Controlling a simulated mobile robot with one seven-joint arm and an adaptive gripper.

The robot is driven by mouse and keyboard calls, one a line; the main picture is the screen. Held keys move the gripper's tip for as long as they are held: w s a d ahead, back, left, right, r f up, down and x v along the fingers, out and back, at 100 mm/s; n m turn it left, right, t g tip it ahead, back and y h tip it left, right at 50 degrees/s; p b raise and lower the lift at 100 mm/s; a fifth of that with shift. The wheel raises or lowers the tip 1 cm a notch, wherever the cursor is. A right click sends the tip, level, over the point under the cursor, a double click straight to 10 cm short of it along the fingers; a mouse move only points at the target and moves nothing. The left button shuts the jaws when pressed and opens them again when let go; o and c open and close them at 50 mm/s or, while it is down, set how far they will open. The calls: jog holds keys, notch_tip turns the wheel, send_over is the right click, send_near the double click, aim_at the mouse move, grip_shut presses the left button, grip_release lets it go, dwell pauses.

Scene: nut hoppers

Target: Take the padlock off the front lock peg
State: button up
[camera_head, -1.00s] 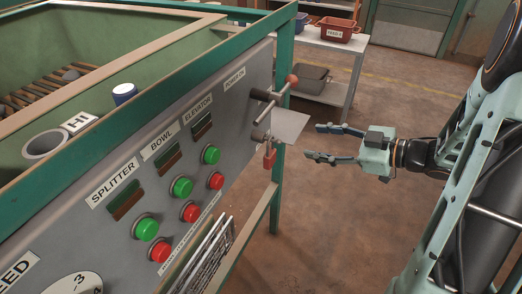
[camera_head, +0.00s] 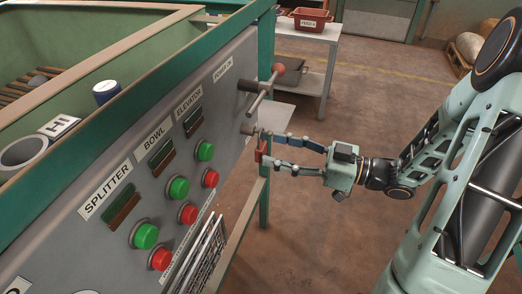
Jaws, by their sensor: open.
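The small red padlock (camera_head: 260,152) hangs from the front lock peg (camera_head: 248,129) near the right end of the grey control panel. My gripper (camera_head: 267,148) is open and comes in from the right. Its fingertips are at the padlock, one level with the peg just above the padlock and one at its lower part. I cannot tell whether they touch it. The shackle is partly hidden by the upper finger.
A lever with a red-brown knob (camera_head: 278,68) sticks out of the panel above the peg. Green and red buttons (camera_head: 178,188) line the panel to the left. A wire rack (camera_head: 203,250) sits below them. A grey shelf with a red bin (camera_head: 310,19) stands behind. The floor at right is open.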

aim_at(265, 146)
jog(key=b+x, duration=0.1)
jog(key=x, duration=0.3)
jog(key=shift+w+a, duration=0.15)
jog(key=shift+a, duration=0.1)
jog(key=c, duration=1.3)
